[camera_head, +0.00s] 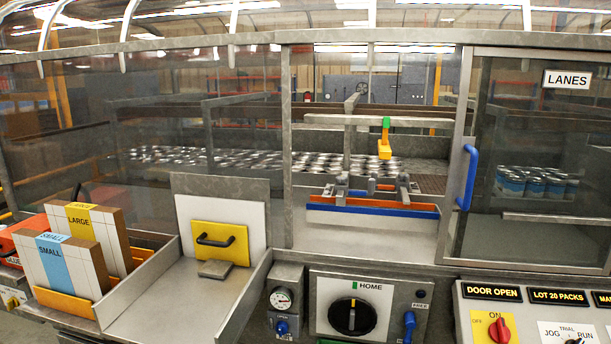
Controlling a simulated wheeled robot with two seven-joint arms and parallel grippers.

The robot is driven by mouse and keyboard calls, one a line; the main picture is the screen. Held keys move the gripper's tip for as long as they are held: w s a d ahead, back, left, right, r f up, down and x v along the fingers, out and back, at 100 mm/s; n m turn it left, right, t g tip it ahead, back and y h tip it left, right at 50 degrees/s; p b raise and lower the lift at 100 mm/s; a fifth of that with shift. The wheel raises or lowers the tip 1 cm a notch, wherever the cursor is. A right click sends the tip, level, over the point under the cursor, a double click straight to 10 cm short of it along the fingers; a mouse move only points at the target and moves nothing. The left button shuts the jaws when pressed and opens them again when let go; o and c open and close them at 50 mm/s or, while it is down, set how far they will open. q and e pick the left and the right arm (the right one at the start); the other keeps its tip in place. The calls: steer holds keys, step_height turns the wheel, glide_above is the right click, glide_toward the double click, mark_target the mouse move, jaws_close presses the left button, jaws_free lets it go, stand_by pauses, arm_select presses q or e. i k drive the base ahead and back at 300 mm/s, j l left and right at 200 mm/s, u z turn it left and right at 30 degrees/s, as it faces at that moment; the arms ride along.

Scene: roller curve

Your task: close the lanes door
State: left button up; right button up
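The lanes door (520,232) is a clear panel in a grey metal frame at the right. It bears a white "LANES" label (567,79) near its top and an upright blue handle (467,178) on its left edge. The door stands to the right of an opening (330,237) in the middle of the guard, which looks uncovered. Through the opening I see an orange and blue rail (372,208) with grey fittings, and an orange piece with a green top (385,140) on a grey bar. Neither of my grippers is in view.
Cans (537,183) stand behind the door; many more lie behind the guard. Below are a black dial (352,316), a gauge (281,299) and a panel with a "DOOR OPEN" label (492,293). Cartons (70,262) and a yellow plate with handle (220,243) are at left.

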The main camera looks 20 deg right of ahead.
mark_target(464, 155)
steer(key=z, duration=1.95)
